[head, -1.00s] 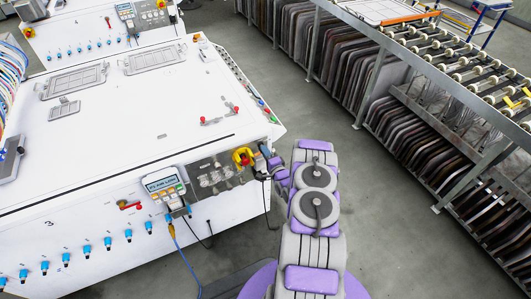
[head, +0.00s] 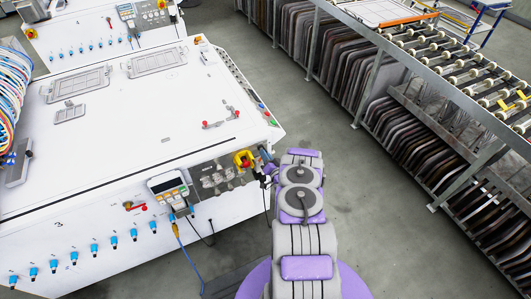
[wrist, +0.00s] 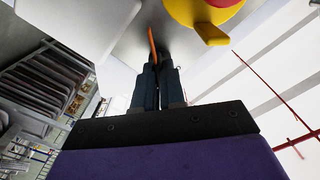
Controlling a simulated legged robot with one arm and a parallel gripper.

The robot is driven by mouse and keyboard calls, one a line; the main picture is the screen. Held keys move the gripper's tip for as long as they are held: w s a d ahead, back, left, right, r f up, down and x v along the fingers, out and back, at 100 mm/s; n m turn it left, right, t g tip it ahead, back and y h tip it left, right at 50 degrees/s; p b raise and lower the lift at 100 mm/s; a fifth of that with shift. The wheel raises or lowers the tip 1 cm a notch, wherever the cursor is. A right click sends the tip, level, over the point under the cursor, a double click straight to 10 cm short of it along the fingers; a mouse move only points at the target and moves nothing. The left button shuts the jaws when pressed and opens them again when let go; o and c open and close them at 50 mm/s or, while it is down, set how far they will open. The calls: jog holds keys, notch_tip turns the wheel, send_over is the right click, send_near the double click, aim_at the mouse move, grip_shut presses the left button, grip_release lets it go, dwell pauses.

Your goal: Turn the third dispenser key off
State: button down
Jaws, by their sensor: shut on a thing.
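The white dispenser machine marked 3 (head: 100,140) fills the left half of the head view. My gripper (head: 267,166) is at its near right corner, just right of a yellow switch with a red centre (head: 244,158). In the wrist view, my gripper's dark fingers (wrist: 159,72) are closed together on a thin orange piece (wrist: 153,42), which I take to be the dispenser key. It stands up between the fingertips in front of a grey panel. The yellow switch (wrist: 208,32) is close by on the right. In the head view the key is hidden.
A handheld control unit (head: 167,184) and a row of blue fittings (head: 113,242) are on the machine's front. A cable (head: 190,262) hangs to the floor. A roller rack (head: 450,110) stands on the right. Grey floor is clear between.

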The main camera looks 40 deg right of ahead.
jog(key=shift+a+f+n+p, duration=0.1)
jog(key=shift+n+p, duration=0.55)
jog(key=shift+n, duration=1.25)
jog(key=shift+a+f+n+p, duration=0.1)
jog(key=shift+n+p, duration=0.55)
jog(key=shift+n, duration=1.25)
jog(key=shift+d+r, duration=0.1)
jog(key=c, duration=1.2)
grip_release()
jog(key=shift+w+d, duration=0.15)
jog(key=shift+c, duration=0.2)
